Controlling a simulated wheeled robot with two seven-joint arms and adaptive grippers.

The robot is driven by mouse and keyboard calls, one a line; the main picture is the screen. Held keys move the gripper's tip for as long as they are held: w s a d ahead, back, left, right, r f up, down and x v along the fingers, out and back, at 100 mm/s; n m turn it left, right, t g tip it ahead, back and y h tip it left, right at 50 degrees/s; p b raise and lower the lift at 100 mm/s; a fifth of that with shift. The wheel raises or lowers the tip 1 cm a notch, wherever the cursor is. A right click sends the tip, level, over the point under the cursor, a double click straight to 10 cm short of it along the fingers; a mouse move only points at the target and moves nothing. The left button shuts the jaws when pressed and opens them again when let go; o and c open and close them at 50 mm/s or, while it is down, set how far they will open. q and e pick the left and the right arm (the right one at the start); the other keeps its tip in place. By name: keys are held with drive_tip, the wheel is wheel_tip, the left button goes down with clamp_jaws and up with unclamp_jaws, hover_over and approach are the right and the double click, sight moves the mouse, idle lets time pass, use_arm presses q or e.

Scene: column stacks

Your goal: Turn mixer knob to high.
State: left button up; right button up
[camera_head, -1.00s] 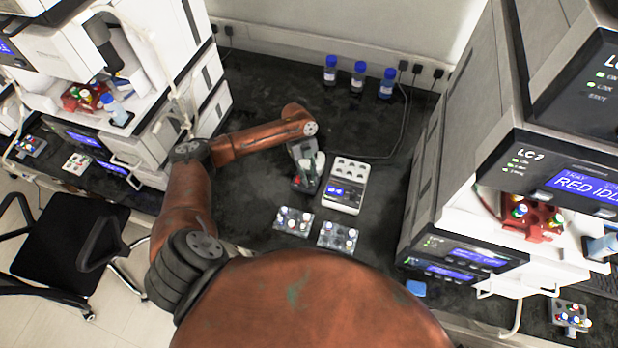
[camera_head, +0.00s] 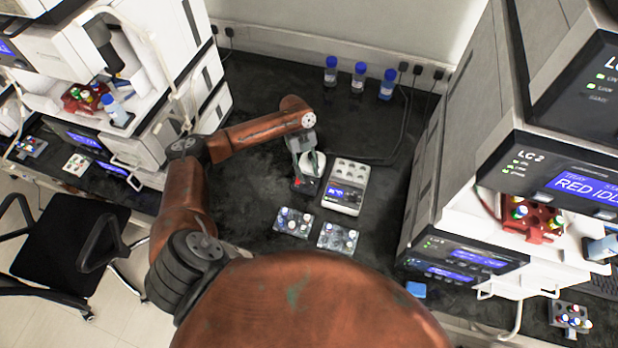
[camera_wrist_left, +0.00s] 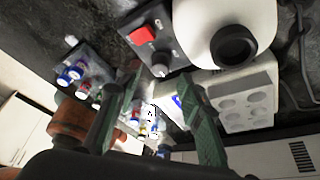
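The mixer shows in the left wrist view with a round white body (camera_wrist_left: 215,22) and a black cup on it. Its dark base carries a red switch (camera_wrist_left: 143,34) and a round grey knob (camera_wrist_left: 160,57). In the head view the mixer (camera_head: 313,160) stands left of the white heater block, partly hidden by my left gripper (camera_head: 304,172). In the left wrist view my left gripper (camera_wrist_left: 160,84) is open and empty, with its green fingers apart. The knob shows between and just beyond the fingertips, apparently untouched. The knob's setting cannot be read. My right gripper is not in view.
The white heater block (camera_head: 346,188) with a blue display stands close right of the mixer. Two vial racks (camera_head: 293,222) (camera_head: 338,238) sit in front. Blue-capped bottles (camera_head: 359,76) stand at the back wall. Instrument stacks flank the dark bench, which is clear left of the mixer.

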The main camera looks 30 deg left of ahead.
use_arm(q)
drive_tip(key=v, duration=0.8)
drive_tip(key=shift+r, duration=0.35)
drive_tip(key=shift+w+a, duration=0.1)
